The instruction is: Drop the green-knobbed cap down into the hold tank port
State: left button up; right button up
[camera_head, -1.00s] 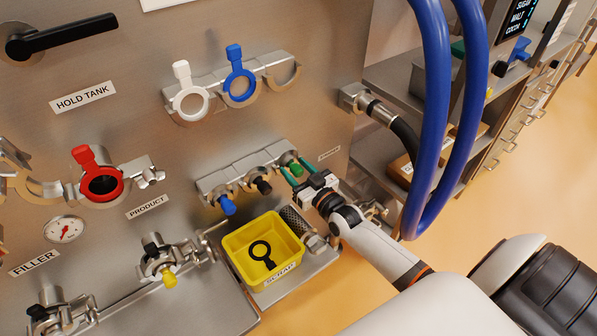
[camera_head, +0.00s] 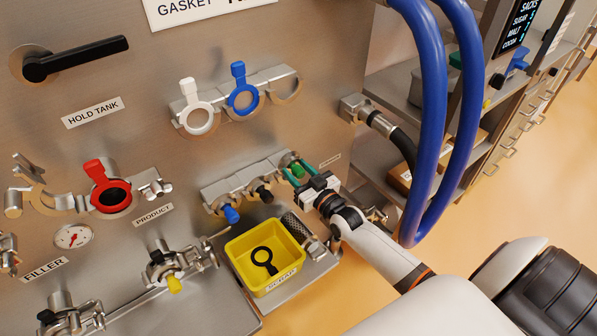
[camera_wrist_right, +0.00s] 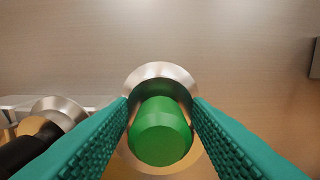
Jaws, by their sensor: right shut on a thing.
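The green-knobbed cap (camera_head: 297,171) sits at the right end of a small metal rack (camera_head: 252,184) on the panel. My right gripper (camera_head: 299,172) is shut on its green knob. In the right wrist view the knob (camera_wrist_right: 160,132) lies between the teal fingers (camera_wrist_right: 160,118), with the cap's round metal disc (camera_wrist_right: 160,78) behind it. The hold tank port (camera_head: 115,196) is at the left, under the HOLD TANK label, with a red-tabbed ring (camera_head: 107,187) around its dark opening. An open clamp (camera_head: 42,200) is beside it. My left gripper is not in view.
Blue (camera_head: 231,214) and black (camera_head: 264,194) knobbed caps sit in the same rack. A yellow scrap bin (camera_head: 238,276) holding a black ring is below. White (camera_head: 197,120) and blue (camera_head: 243,98) rings hang above. Thick blue hoses (camera_head: 428,130) hang at the right.

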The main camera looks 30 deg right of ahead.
jog(key=shift+r+p, duration=0.7)
jog(key=shift+r, duration=0.4)
jog(key=s+p, duration=0.4)
jog(key=s, duration=0.5)
jog(key=shift+d, duration=0.35)
jog(key=shift+f, duration=0.1)
